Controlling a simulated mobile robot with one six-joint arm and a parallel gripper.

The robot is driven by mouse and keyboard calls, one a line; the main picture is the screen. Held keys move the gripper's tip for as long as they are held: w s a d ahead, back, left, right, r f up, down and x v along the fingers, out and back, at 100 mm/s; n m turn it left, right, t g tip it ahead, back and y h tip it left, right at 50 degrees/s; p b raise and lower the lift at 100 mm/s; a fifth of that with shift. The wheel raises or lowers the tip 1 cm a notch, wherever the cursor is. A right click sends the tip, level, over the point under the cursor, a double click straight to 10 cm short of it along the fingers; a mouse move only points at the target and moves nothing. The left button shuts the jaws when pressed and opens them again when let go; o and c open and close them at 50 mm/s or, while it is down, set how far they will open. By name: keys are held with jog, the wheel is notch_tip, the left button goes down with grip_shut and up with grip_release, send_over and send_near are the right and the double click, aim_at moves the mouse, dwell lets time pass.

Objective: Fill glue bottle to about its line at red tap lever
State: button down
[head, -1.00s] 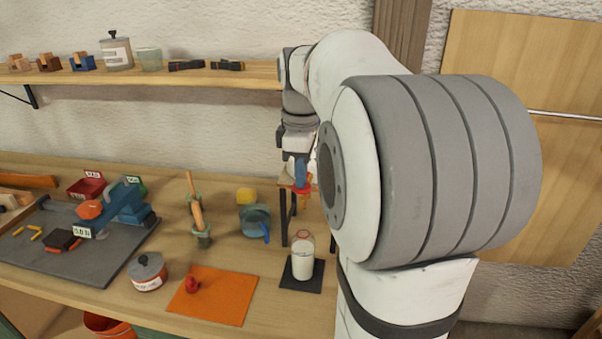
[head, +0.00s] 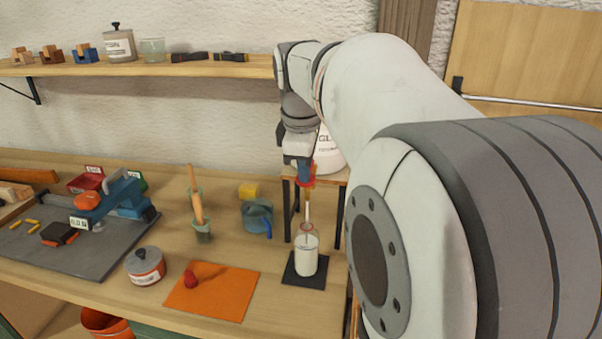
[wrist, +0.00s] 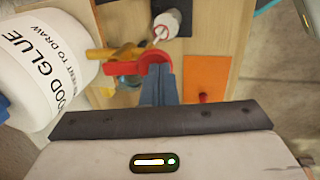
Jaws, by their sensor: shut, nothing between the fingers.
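The glue bottle (head: 306,262) stands upright on a dark square pad (head: 290,280) under the tap. White glue fills much of it; a reddish ring shows near its top, and the exact level against a line is hard to tell. A thin white stream (head: 307,212) runs down into its mouth; the bottle top also shows in the wrist view (wrist: 166,24). The red tap lever (wrist: 154,62) is at my fingertips, beside the brass tap (wrist: 112,52). My gripper (wrist: 160,78) is shut and empty, its blue fingers against or very near the lever.
The white glue keg (head: 328,150) sits on a small stand above the bench. An orange mat (head: 225,295) with a red cap (head: 190,279) lies left of the pad. A labelled pot (head: 146,267) and a blue-grey mug (head: 257,217) stand further left.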

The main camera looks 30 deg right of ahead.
jog(key=f+b, duration=0.1)
jog(key=f+t+h+b, duration=0.1)
jog(key=b, duration=0.1)
jog(key=shift+s+a, duration=0.15)
jog(key=shift+s, duration=0.05)
jog(key=shift+r+t, duration=0.3)
jog(key=shift+r, duration=0.2)
jog(key=shift+r+p, duration=0.7)
jog(key=shift+p, duration=0.05)
jog(key=shift+r, duration=0.2)
notch_tip(320, 180, up, 13)
jog(key=s+a+p, duration=0.1)
jog(key=p, duration=0.3)
jog(key=shift+s+r, duration=0.2)
jog(key=shift+s, duration=0.05)
jog(key=shift+a, duration=0.1)
